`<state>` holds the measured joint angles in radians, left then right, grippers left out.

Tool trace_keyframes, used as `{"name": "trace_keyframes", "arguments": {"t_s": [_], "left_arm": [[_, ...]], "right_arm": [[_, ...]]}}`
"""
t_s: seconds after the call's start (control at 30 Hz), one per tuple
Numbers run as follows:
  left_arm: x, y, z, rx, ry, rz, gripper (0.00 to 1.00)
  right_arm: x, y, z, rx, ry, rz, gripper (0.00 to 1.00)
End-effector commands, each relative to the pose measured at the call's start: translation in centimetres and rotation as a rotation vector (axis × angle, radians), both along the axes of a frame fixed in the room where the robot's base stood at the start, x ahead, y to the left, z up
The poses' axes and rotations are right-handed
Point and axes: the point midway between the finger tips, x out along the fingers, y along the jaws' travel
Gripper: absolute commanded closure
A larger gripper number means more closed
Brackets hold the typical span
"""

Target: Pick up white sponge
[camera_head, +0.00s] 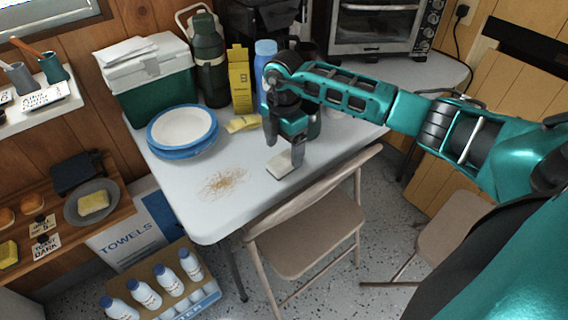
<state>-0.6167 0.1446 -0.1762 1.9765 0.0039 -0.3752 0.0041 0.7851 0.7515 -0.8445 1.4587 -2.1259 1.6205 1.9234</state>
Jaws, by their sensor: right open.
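A small white sponge (281,166) lies flat on the white table (205,212), near its front edge. My right gripper (284,148) is above the sponge, pointing down, with its fingertips close over it. The gripper is open, and one finger hides part of the sponge's right side. I cannot tell whether a fingertip touches the sponge. My left gripper is not in the picture.
Brown crumbs (222,184) lie left of the sponge. Stacked blue-rimmed plates (182,148), a green cooler (150,97), a yellow box (240,80) and a blue bottle (265,62) stand behind. A folding chair (308,240) is at the table's front.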

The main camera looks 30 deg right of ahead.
Motion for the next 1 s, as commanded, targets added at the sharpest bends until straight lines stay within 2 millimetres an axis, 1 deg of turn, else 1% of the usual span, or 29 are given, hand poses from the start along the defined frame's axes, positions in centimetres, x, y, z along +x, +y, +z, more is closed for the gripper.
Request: {"name": "trace_keyframes", "arguments": {"t_s": [0.03, 0.1, 0.2, 0.47, 0.57, 1.0], "left_arm": [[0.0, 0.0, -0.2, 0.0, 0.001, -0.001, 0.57], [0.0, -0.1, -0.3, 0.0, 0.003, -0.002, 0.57], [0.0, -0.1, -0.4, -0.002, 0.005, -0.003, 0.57], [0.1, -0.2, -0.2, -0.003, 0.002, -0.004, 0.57], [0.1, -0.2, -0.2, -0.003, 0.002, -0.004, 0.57], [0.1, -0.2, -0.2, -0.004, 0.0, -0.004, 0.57]], "right_arm": [[0.0, -0.1, -1.1, -0.001, 0.005, -0.001, 0.17], [0.0, 0.0, -2.1, 0.001, 0.003, 0.001, 0.17], [0.0, 0.0, -3.0, 0.001, 0.001, 0.001, 0.17], [0.0, 0.0, -3.2, 0.0, 0.001, 0.001, 0.17], [0.0, 0.0, -3.2, 0.001, 0.001, 0.001, 0.25], [0.0, 0.0, -3.2, 0.001, 0.001, 0.001, 0.67]]}}
